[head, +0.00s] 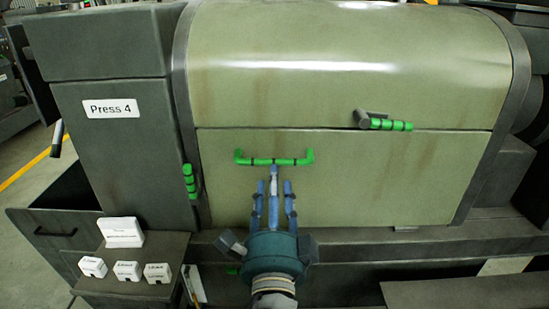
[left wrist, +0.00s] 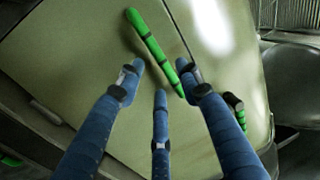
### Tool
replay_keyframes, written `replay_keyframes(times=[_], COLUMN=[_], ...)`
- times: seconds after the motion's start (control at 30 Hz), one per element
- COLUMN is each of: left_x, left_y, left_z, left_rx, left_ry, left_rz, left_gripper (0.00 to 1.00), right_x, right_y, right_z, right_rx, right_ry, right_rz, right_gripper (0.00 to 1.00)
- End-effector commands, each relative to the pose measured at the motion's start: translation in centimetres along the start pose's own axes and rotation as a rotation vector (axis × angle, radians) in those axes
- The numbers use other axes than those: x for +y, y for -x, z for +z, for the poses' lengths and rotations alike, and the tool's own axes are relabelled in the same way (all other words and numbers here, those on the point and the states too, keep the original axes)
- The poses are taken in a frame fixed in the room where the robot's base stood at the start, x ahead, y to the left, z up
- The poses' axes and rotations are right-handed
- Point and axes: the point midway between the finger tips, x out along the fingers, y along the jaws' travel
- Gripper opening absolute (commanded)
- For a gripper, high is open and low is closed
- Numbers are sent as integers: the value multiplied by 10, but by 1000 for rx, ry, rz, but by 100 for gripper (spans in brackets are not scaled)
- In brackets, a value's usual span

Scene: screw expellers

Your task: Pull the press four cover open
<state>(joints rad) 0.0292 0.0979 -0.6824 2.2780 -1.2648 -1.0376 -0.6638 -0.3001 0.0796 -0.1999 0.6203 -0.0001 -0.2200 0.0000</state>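The press four cover (head: 360,180) is a pale green panel marked by a "Press 4" label (head: 111,109) to its left, and it sits shut in its dark frame. A green bar handle (head: 290,161) runs across its upper part; it also shows in the left wrist view (left wrist: 150,45). My left gripper (head: 274,182) has its three blue fingers spread and empty, pointing at the handle from just below. In the left wrist view the handle lies beyond and between the fingertips (left wrist: 163,82); I cannot tell whether any finger touches it. My right gripper is not in view.
A green-gripped lever (head: 388,124) sticks out at the seam above the cover's right side. Another green grip (head: 190,182) is on the left frame. A small shelf (head: 150,255) with several white boxes stands at lower left. A dark ledge (head: 420,238) runs below the cover.

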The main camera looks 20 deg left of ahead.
Motion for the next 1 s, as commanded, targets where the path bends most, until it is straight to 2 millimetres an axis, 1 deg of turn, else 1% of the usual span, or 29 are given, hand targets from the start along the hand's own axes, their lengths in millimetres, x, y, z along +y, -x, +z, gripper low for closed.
replay_keyframes(times=[0.03, 0.1, 0.2, 0.33, 0.5, 0.77, 0.8, 0.87, 0.9, 0.93, 1.0], left_x=[-5, -5, -4, -2, 0, 1, 1, 1, 1, 1, 1], left_y=[-12, -26, -43, -59, -68, -68, -68, -68, -68, -68, -68], left_z=[0, 0, 0, 0, 0, 0, 0, 0, 0, 0, 0], left_rx=[-1, 0, -1, 0, 1, 2, 2, 2, 1, 1, 1], left_ry=[-3, -3, -2, -1, 1, 1, 1, 1, 1, 1, 1], left_rz=[-4, -3, -2, 0, 1, 2, 2, 1, 1, 1, 1], left_gripper=[36, 36, 36, 36, 36, 36, 28, 16, 8, 2, 0], right_x=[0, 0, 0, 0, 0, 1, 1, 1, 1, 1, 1], right_y=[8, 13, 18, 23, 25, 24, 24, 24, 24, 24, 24], right_z=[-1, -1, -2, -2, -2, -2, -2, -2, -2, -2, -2], right_rx=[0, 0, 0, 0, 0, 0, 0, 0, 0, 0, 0], right_ry=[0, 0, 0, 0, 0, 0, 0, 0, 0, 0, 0], right_rz=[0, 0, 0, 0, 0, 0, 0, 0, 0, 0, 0], right_gripper=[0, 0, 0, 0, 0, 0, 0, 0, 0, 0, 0])
